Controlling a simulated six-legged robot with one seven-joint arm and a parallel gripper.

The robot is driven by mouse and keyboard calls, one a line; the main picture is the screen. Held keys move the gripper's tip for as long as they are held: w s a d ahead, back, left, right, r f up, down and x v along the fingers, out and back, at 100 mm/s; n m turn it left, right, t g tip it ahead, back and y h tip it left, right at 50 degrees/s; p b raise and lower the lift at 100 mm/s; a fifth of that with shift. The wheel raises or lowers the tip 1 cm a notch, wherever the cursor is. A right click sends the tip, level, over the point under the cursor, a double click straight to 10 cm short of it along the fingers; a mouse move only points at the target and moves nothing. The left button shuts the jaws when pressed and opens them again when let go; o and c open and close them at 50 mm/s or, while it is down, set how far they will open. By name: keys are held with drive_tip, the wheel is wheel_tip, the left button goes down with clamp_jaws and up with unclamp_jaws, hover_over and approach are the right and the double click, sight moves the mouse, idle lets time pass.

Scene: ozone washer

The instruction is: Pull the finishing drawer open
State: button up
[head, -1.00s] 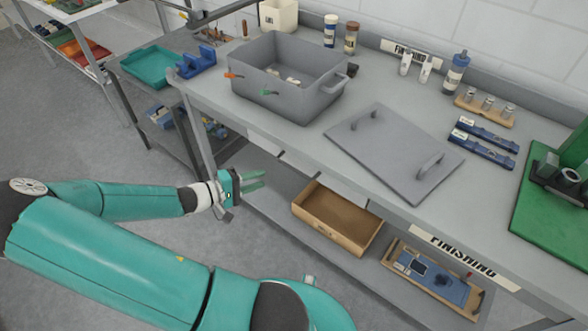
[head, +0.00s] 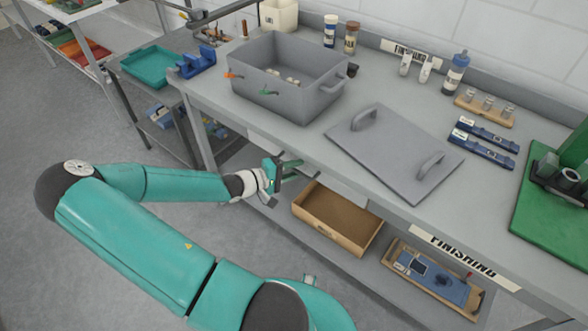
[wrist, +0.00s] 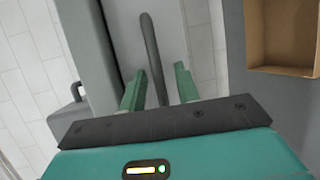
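The finishing drawer shows in the wrist view as a pale grey front panel (wrist: 122,38) with a dark bar handle (wrist: 151,55). In the head view the drawer is under the workbench edge and mostly hidden by my gripper (head: 296,171) and the tabletop. My gripper's two green fingers show in the wrist view (wrist: 160,88). They are apart, with the handle between them and a visible gap on each side. I cannot see either finger touching the handle. The drawer looks closed.
Above on the workbench are a grey bin (head: 283,98) and a grey lid with two handles (head: 395,165). A cardboard box (head: 322,228) and a tray of parts (head: 432,282) sit on the lower shelf. A "FINISHING" label (head: 465,258) is on the bench front. The floor at left is clear.

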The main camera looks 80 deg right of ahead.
clamp_jaws()
drive_tip(key=shift+a, duration=0.1)
drive_tip(key=w+a, duration=0.4)
drive_tip(key=a, duration=0.7)
drive_tip(key=w+a, duration=0.5)
drive_tip(key=a, duration=0.5)
drive_tip(key=shift+w+a, duration=0.25)
drive_tip(key=shift+a, duration=0.15)
unclamp_jaws()
drive_tip(key=shift+w, duration=0.1)
drive_tip(key=v, duration=1.3)
drive_tip(key=shift+w+a+r, duration=0.2)
drive_tip(key=shift+w+a, duration=0.05)
